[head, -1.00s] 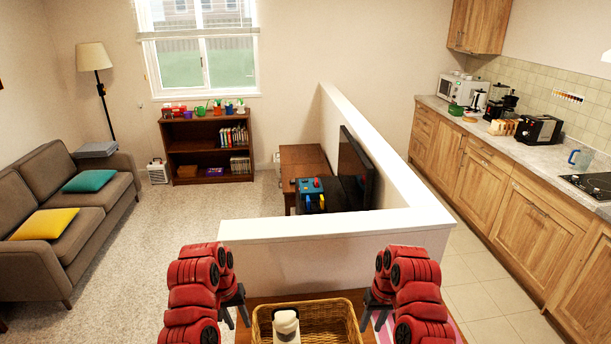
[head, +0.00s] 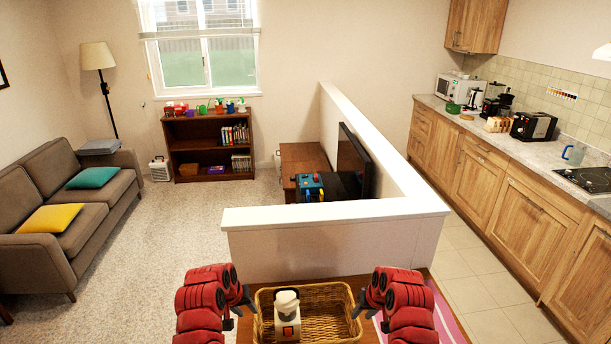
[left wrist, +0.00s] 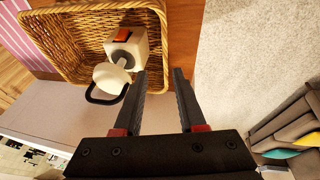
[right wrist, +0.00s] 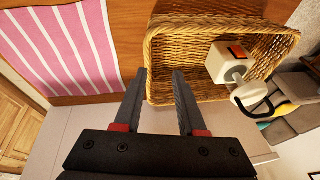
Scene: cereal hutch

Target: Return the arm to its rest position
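My left gripper (head: 248,298) is by the left side of a wicker basket (head: 335,335) in the head view. My right gripper (head: 361,302) is by the basket's right side. In the left wrist view, the left gripper (left wrist: 160,75) has its fingers apart with nothing between them. In the right wrist view, the right gripper (right wrist: 162,75) also has its fingers apart and empty. The basket also shows in the left wrist view (left wrist: 75,50) and right wrist view (right wrist: 185,50). A white appliance with an orange patch (head: 287,318) stands inside it.
The basket sits on a wooden table (head: 370,335) with a pink striped cloth (right wrist: 65,45) beside it. A low white-topped wall (head: 335,212) stands just beyond. A sofa (head: 70,215) is at the left and a kitchen counter (head: 480,130) at the right.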

